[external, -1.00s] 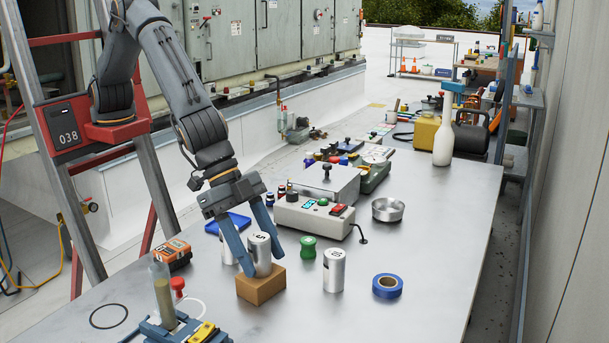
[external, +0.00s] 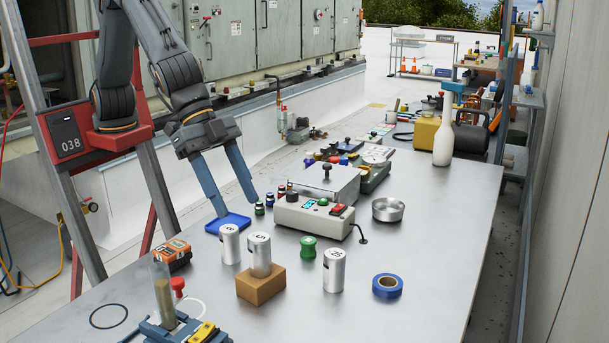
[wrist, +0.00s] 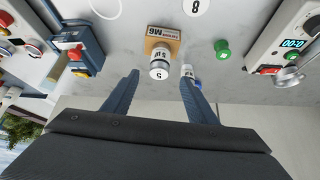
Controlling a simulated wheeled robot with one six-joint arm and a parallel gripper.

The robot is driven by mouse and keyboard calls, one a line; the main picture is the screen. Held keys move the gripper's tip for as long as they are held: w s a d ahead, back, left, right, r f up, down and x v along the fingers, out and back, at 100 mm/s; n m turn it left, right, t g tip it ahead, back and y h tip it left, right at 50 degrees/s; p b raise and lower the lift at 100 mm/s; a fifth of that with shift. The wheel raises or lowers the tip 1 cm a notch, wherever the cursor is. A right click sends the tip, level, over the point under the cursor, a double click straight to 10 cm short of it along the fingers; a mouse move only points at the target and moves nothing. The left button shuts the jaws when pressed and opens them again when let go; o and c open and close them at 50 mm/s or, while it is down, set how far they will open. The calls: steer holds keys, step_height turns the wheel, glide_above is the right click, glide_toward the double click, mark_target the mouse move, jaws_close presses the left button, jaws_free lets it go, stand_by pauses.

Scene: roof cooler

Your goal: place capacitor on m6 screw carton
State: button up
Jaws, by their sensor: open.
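A silver capacitor can (external: 260,255) stands upright on the small brown M6 carton (external: 262,284) on the metal table. In the wrist view the can (wrist: 159,62) shows a 5 on its top, and the carton (wrist: 165,33) has a label reading M6. My gripper (external: 236,207) is open and empty, raised behind and above the can, apart from it. Two similar silver cans stand on the table, one to the left (external: 230,244) of the carton and one to the right (external: 334,270).
A green spool (external: 308,247) and a roll of blue tape (external: 387,286) lie to the right. A grey bench instrument (external: 314,215) stands behind. A blue tray (external: 228,223) lies below my fingers. An orange-black device (external: 174,255) and a blue fixture (external: 170,328) are at left.

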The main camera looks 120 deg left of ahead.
steer(key=s+a+f+n+g+y, duration=0.1)
steer(key=s+a+f+g, duration=0.3)
steer(key=s+a, duration=1.35)
steer(key=s+a+f, duration=0.2)
steer(key=s+a, duration=0.1)
steer(key=s, duration=0.3)
steer(key=s+a+f+g, duration=0.1)
steer(key=s+a+f, duration=0.1)
steer(key=s+a, duration=0.2)
steer(key=s+a+f+n, duration=0.1)
steer(key=s+a, duration=0.3)
steer(key=s, duration=0.6)
steer(key=shift+s+f+g, duration=0.2)
steer(key=shift+f+g, duration=0.1)
steer(key=shift+f, duration=0.45)
